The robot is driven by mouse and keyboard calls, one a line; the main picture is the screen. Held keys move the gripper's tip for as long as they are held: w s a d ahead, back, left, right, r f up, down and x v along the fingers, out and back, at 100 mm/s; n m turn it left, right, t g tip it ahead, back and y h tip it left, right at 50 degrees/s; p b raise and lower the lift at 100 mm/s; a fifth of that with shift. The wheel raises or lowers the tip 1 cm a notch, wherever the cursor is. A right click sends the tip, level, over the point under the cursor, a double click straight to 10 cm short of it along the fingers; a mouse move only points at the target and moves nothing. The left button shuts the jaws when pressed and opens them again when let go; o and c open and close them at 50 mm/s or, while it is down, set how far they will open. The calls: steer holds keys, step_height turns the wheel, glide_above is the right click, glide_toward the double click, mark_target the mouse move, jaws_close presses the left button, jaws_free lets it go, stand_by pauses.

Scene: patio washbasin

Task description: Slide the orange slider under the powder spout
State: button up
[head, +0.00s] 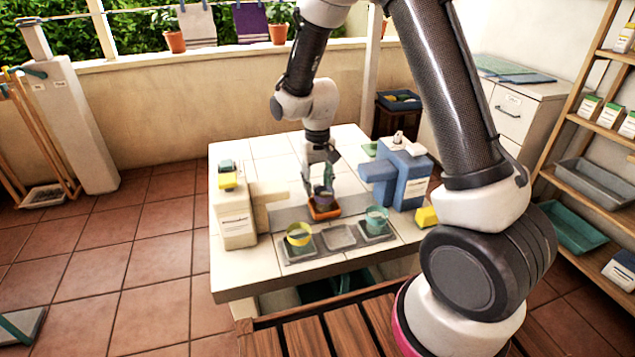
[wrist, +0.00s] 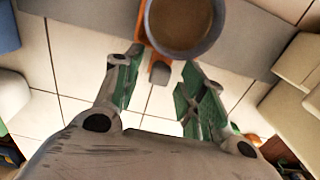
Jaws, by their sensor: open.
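The orange slider (head: 325,214) lies on the tiled table between two dispensers, with a blue-purple cup (head: 324,198) standing on it. In the wrist view the cup (wrist: 185,25) shows brown inside and covers most of the slider (wrist: 143,28). A short tab with a dark end (wrist: 160,72) points from the slider toward me. My gripper (head: 319,186) is open, its green-padded fingers (wrist: 160,80) on either side of the tab, with gaps to both. A cream dispenser (head: 236,222) stands left and a blue one (head: 405,172) right, each with a spout. Their labels are unreadable.
In front, a yellow cup (head: 299,238) and a teal cup (head: 376,220) stand on grey pads, with an empty grey pad (head: 339,237) between them. A yellow block (head: 426,217) lies near the right edge. The table behind the slider is mostly clear.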

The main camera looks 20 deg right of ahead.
steer(key=shift+c, duration=0.5)
jaws_close()
steer(key=a, duration=1.1)
steer(key=shift+a, duration=0.2)
steer(key=shift+o, duration=0.5)
jaws_free()
steer(key=shift+a, duration=0.15)
step_height(320, 180, up, 12)
